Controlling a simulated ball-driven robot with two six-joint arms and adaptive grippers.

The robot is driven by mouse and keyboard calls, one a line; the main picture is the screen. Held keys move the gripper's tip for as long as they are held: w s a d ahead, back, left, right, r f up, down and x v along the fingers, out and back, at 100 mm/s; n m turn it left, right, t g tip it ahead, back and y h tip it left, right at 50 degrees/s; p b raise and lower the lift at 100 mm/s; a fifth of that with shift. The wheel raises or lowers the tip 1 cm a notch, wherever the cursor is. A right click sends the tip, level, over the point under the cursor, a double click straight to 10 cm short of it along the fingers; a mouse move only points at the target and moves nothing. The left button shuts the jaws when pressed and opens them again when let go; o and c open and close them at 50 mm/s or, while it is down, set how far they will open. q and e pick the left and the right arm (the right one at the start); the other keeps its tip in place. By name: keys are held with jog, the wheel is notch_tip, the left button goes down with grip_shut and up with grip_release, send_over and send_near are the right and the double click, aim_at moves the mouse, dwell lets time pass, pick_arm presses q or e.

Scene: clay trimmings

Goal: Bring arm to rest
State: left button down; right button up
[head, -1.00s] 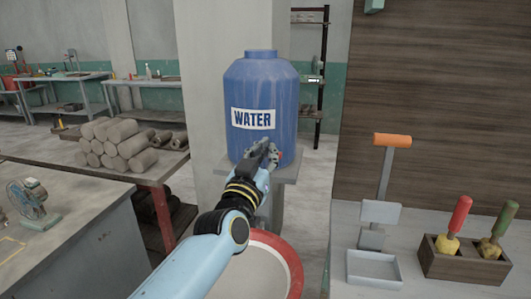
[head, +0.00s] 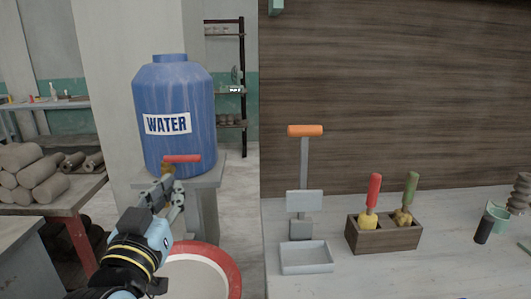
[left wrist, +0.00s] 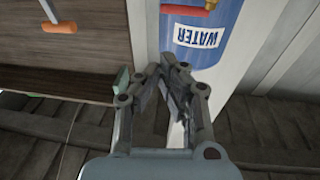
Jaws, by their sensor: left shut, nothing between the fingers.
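My left gripper (head: 172,186) is shut and empty. It is just below and in front of the tap with the red handle (head: 183,158) on the blue water barrel (head: 172,95). A gap shows between the fingertips and the red handle. In the left wrist view the fingers (left wrist: 170,64) close together at their tips, with the barrel (left wrist: 190,50) and the red handle (left wrist: 186,10) beyond them, upside down. My right gripper is not in view.
A red-rimmed basin (head: 232,272) stands below the barrel's grey stand (head: 208,183). Clay logs (head: 40,172) lie on a table at left.

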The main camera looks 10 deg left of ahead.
pick_arm(q)
jog(key=s+a+f+m+g+h, duration=0.2)
jog(key=s+f+g, duration=0.6)
jog(key=s+f, duration=0.15)
jog(key=s+a+f+g+y, duration=0.15)
jog(key=s+g, duration=0.25)
jog(key=s, duration=0.5)
jog(key=s+a+f+g, duration=0.2)
jog(key=s+g, duration=0.2)
jog(key=s, duration=0.5)
notch_tip(320, 180, down, 34)
jog(key=s+a+g+b, duration=0.1)
jog(key=s+a+b, duration=0.15)
jog(key=b, duration=0.45)
jog(key=s+a+f+n+g+b, duration=0.1)
jog(key=s+f+b, duration=0.4)
jog(key=s+f, duration=1.2)
notch_tip(320, 180, down, 3)
jog(key=shift+s+a+r+g, duration=0.1)
jog(key=shift+s+a+g, duration=0.1)
jog(key=shift+g, duration=0.2)
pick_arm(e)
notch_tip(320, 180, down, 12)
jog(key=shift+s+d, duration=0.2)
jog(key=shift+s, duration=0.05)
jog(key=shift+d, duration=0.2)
